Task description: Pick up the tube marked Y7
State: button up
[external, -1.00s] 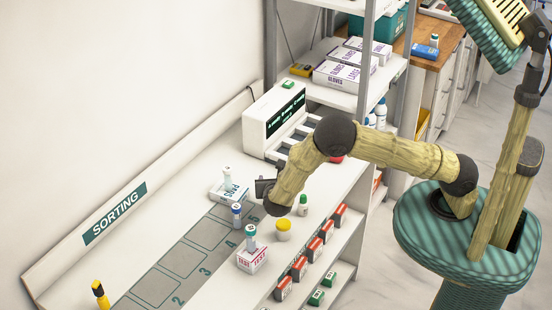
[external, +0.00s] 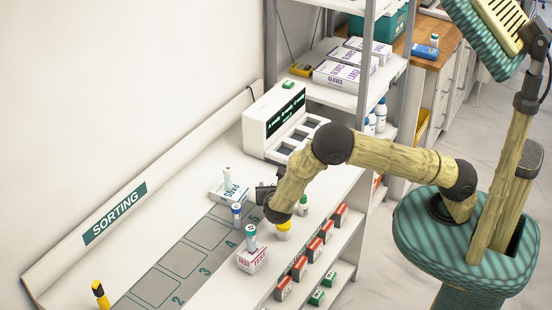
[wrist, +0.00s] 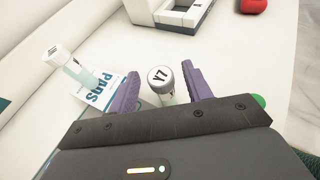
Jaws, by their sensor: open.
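The tube marked Y7 (wrist: 161,84) stands in the wrist view with its white, lettered cap facing the camera. My gripper (wrist: 163,90) is open, with one purple finger on each side of the tube. I cannot tell whether either finger touches it. In the external view my gripper (external: 264,192) is low over the white bench, right of the PADS box, and the Y7 tube is hidden or too small to make out there.
Another tube (wrist: 62,57) is at the PADS box (wrist: 98,90) on the left.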

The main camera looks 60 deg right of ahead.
notch_tip(320, 180, down, 5)
jog(key=b, duration=0.3)
jog(key=shift+f, duration=0.15)
jog(key=shift+r+b+x, duration=0.25)
jog(key=shift+b+x, duration=0.1)
jog(key=shift+x, duration=0.8)
jog(key=shift+w+d, duration=0.1)
jog(key=shift+d, duration=0.2)
jog(key=shift+f, duration=0.15)
jog(key=c, duration=1)
jog(key=shift+c, duration=0.2)
notch_tip(320, 180, up, 10)
jog(key=shift+r+b, duration=0.15)
jog(key=shift+b, duration=0.55)
